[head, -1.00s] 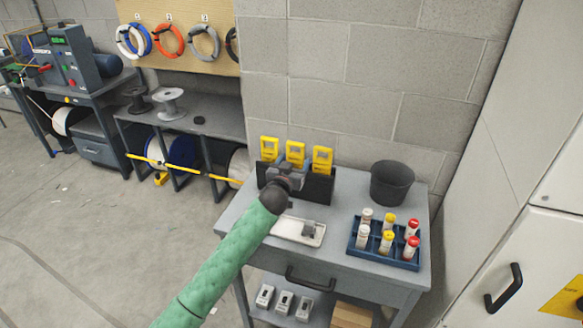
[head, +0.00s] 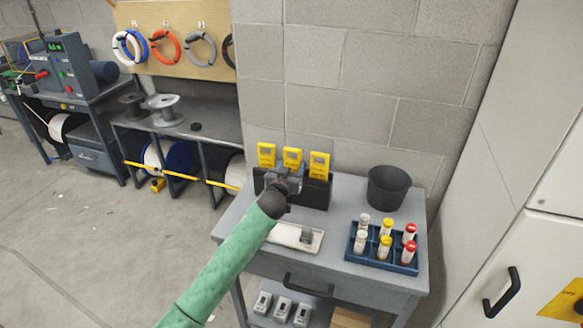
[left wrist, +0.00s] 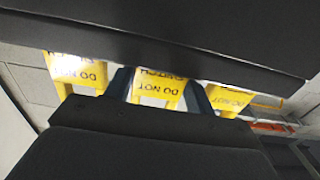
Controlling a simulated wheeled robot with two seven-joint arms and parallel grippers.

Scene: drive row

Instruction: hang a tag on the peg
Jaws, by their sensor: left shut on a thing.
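Three yellow tags stand in a row in a black rack on the grey cart: a left tag (head: 266,154), a middle tag (head: 292,157) and a right tag (head: 319,164). My left gripper (head: 284,178) is at the front of the black rack (head: 318,193), in line with the middle tag. In the left wrist view the middle tag (left wrist: 154,88) shows upside-down lettering between my two fingers, and the gripper is shut on it. Its lower part is hidden. My right gripper is out of view. I cannot make out the peg.
On the cart are a white tray (head: 283,238), a black bin (head: 389,186) and a blue rack (head: 352,247) of capped vials. A block wall (head: 370,60) stands behind. A white cabinet (head: 490,220) is at the right. Open floor (head: 90,250) lies to the left.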

